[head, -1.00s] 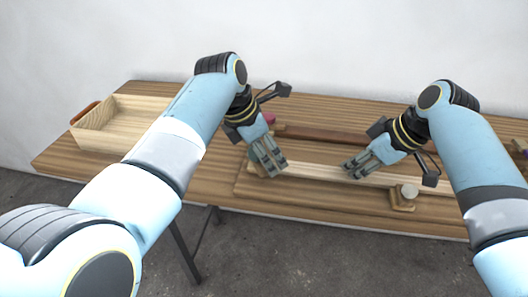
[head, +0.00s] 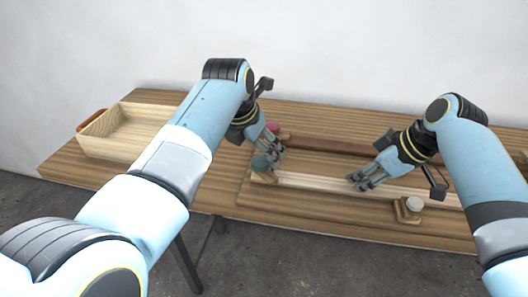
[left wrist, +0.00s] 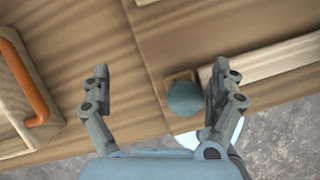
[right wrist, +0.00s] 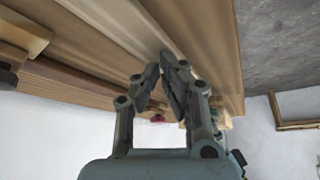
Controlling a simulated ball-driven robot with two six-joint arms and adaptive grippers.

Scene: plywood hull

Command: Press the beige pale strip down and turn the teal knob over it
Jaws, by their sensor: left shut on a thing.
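The beige pale strip (head: 315,182) lies lengthwise along the front of a wooden base. The teal knob (head: 261,163) sits on a small wooden block at the strip's left end. It also shows in the left wrist view (left wrist: 185,98), near the right-hand finger.
A pale knob (head: 415,203) on a wooden block stands at the strip's front right. A reddish knob (head: 272,127) and a dark brown strip (head: 330,146) lie behind. An open wooden box (head: 125,150) with an orange handle stands at the left. Bare table lies between.

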